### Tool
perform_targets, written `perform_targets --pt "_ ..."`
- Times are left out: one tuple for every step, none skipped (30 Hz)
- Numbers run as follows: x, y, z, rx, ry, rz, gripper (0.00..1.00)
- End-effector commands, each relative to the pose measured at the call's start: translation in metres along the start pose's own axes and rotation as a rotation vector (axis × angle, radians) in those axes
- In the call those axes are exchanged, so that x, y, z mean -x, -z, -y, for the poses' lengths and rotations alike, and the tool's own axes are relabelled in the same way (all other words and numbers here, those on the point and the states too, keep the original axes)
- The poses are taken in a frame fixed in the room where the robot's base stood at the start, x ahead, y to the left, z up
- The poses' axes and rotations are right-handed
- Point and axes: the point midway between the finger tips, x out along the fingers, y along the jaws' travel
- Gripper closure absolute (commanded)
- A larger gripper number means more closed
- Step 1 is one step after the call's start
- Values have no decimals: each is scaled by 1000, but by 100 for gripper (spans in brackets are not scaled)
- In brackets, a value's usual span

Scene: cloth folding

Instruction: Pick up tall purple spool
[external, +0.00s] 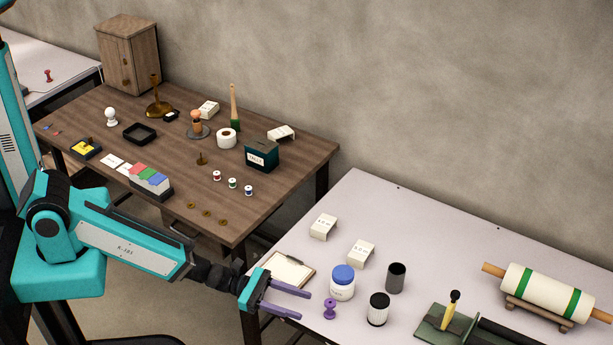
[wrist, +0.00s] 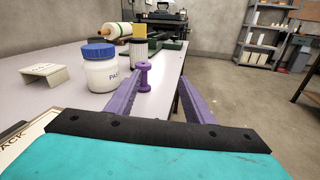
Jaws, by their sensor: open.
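The tall purple spool (external: 330,309) stands upright on the white table, near its front edge. It also shows in the wrist view (wrist: 144,76), ahead of my gripper and close to the left finger's tip in the picture. My gripper (external: 305,305) is open and empty, with its two purple fingers pointing at the spool from the left. In the wrist view, my gripper's fingers (wrist: 162,92) spread apart. The spool lies just beyond their tips, and I cannot tell whether the left finger touches it.
A white jar with a blue lid (external: 342,283) stands right behind the spool. A black-and-white cylinder (external: 378,309) and a dark cup (external: 396,277) stand to its right. A clipboard (external: 287,270) lies behind my gripper. The table edge runs close in front.

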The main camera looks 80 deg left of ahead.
Motion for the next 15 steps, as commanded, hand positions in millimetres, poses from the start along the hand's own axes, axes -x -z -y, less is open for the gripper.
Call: perform_targets --pt "4 2 -8 31 -28 11 52" --pt "6 3 -12 47 -42 19 52" --pt "7 3 -17 65 -57 27 52" --pt "9 4 -20 77 -66 32 52" --pt "10 4 -22 86 -74 37 52" --pt "11 4 -24 95 -80 41 52" --pt "11 3 -25 99 -83 44 52" --pt "12 3 -26 101 -85 45 52" --pt "12 3 -26 103 -86 46 52" --pt "12 3 -26 103 -86 46 52" --pt "12 2 -26 102 -86 46 52" --pt "12 2 -26 102 -86 46 52" --pt "12 2 -26 102 -85 46 52" --pt "12 2 -26 101 -85 46 52" --pt "12 2 -26 101 -85 46 52"
